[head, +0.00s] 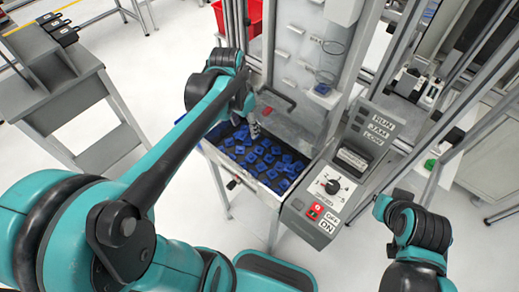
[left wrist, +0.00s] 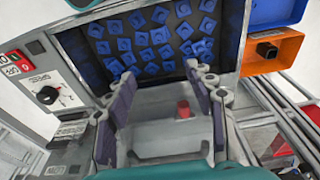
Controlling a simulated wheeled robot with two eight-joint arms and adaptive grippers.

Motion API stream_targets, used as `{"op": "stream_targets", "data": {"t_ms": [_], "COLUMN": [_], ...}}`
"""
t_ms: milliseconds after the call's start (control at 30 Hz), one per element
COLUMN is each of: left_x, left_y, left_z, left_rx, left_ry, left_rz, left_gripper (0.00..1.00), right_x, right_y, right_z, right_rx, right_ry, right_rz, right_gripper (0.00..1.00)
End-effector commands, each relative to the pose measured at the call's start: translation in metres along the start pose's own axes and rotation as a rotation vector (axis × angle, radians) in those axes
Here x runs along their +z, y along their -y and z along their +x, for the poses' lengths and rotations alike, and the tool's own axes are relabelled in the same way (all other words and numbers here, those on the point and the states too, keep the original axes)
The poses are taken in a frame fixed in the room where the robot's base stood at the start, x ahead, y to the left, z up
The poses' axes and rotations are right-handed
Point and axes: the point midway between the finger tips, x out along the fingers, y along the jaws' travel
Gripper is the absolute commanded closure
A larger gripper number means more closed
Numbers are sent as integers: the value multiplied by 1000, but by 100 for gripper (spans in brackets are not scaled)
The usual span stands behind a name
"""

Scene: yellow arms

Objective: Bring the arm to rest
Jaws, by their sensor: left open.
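My left arm (head: 178,135) is teal and black and reaches forward over the machine. Its gripper (head: 254,130) hangs at the back edge of a tray (head: 236,174) of blue parts. In the left wrist view the left gripper (left wrist: 157,105) has its two fingers spread wide, with nothing between them. Behind the fingers are a grey panel and a red knob (left wrist: 183,108). My right arm (head: 415,235) is bent at the lower right of the head view, clear of the machine. Its gripper is not visible.
A control panel (head: 322,195) with a dial and a red switch stands right of the tray. The machine's frame posts (head: 270,45) rise close to the left arm. A grey desk (head: 55,75) stands at the left. Blue and orange bins (left wrist: 272,52) are beside the tray.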

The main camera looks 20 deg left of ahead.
Motion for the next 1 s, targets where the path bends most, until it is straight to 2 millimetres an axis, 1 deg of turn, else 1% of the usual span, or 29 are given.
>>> {"op": "stream_targets", "data": {"t_ms": [133, 567, 667, 767, 1000], "left_x": [0, 0, 3, 10, 40], "left_y": [0, 0, -3, -12, -48], "left_z": [-7, -7, -8, -9, -7], "left_rx": [0, 0, -7, -28, -101], "left_ry": [0, 0, -9, -42, -212], "left_rz": [0, 0, -7, -33, -154], "left_gripper": [46, 46, 46, 46, 46], "right_x": [0, 0, 1, 2, 8], "right_y": [0, 0, 0, 0, 0], "right_z": [0, 0, 1, 3, 11], "right_rx": [0, 0, 0, 0, 0], "right_ry": [0, 0, 0, 0, 0], "right_rz": [0, 0, 0, 0, 0], "right_gripper": [100, 100, 100, 100, 100]}}
